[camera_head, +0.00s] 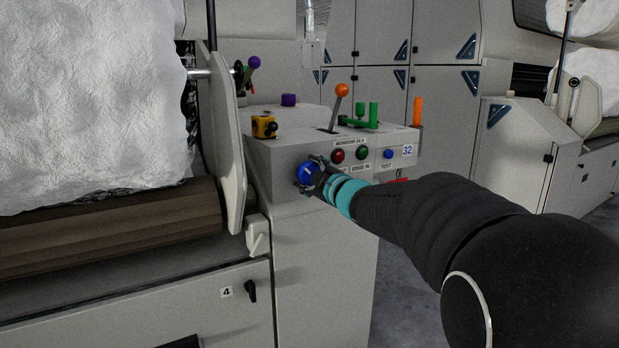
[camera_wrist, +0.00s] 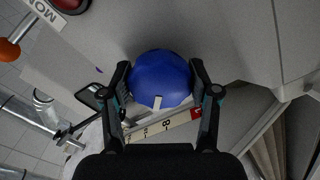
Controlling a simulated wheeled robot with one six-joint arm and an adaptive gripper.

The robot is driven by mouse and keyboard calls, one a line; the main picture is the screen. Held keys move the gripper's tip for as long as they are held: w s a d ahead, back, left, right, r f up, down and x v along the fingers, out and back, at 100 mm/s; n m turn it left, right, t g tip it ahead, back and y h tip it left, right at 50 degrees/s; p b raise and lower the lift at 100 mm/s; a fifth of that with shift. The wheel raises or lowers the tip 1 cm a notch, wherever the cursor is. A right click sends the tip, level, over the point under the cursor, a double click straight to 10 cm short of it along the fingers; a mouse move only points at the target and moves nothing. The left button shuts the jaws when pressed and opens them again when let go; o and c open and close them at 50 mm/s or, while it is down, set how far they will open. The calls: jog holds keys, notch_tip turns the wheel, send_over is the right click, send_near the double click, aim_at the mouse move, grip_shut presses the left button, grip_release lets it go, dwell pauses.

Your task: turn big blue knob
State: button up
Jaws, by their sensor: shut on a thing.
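The big blue knob (camera_head: 307,173) sits on the front face of the grey control box, at its left end. It also shows in the wrist view (camera_wrist: 160,78), with a pale pointer mark at its lower edge. My gripper (camera_head: 318,175) reaches it from the right in the head view. In the wrist view my gripper (camera_wrist: 161,82) has one finger on each side of the knob and is shut on it. A label strip with a red end lies behind the knob, partly hidden by a finger.
The control box (camera_head: 275,153) carries an orange-tipped lever (camera_head: 342,90), a green handle (camera_head: 373,115), a yellow switch block (camera_head: 264,127) and a small blue button (camera_head: 388,154). A fluffy white roll (camera_head: 90,100) stands at left. Grey floor shows at right.

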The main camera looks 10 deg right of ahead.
dwell(0.3)
jog(key=o, duration=1.2)
jog(key=shift+c, duration=0.2)
jog(key=shift+s, duration=0.1)
jog(key=v, duration=1.1)
jog(key=shift+s, duration=0.35)
jog(key=shift+d, duration=0.1)
